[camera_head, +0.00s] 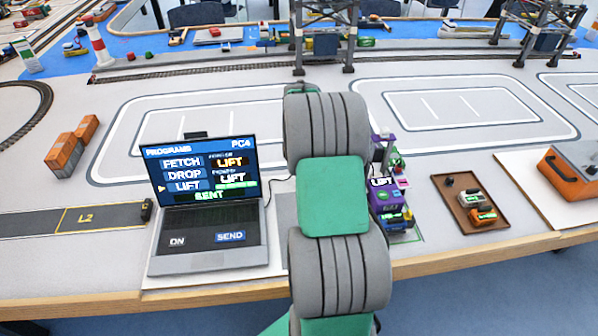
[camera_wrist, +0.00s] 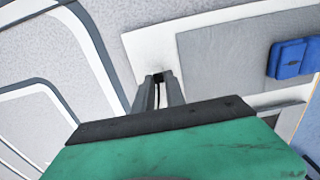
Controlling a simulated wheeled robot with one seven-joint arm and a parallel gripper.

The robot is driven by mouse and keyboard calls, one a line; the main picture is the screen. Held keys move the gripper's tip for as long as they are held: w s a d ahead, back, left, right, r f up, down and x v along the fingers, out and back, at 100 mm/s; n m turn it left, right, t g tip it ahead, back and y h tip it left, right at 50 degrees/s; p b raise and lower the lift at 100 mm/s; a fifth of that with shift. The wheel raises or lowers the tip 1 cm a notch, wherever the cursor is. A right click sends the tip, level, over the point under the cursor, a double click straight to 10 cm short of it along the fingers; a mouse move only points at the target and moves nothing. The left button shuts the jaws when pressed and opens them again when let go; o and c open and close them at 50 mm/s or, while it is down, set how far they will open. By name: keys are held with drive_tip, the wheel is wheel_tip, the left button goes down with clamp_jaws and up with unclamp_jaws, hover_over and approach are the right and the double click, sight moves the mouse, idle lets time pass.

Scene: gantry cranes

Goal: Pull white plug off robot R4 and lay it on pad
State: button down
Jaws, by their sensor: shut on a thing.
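My gripper (camera_wrist: 158,80) points down beside a grey pad with a white border (camera_wrist: 215,55) in the wrist view. A blue block (camera_wrist: 292,58) lies at the right on the grey area. In the head view my arm hides the gripper and the plug. A purple robot (camera_head: 388,198) with a screen reading LIFT stands just right of my arm. Its number is too small to read surely. A grey pad (camera_head: 284,215) shows partly left of my arm.
An open laptop (camera_head: 208,205) showing PC4 and SENT stands left of my arm, with a cable at its right. A brown tray (camera_head: 478,210) with small parts and an orange toolbox (camera_head: 570,172) are at the right. Gantry cranes (camera_head: 538,25) stand at the back.

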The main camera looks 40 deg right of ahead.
drive_tip(key=shift+f+b, duration=0.3)
drive_tip(key=shift+f, duration=0.25)
idle(0.8)
drive_tip(key=c, duration=1.3)
unclamp_jaws()
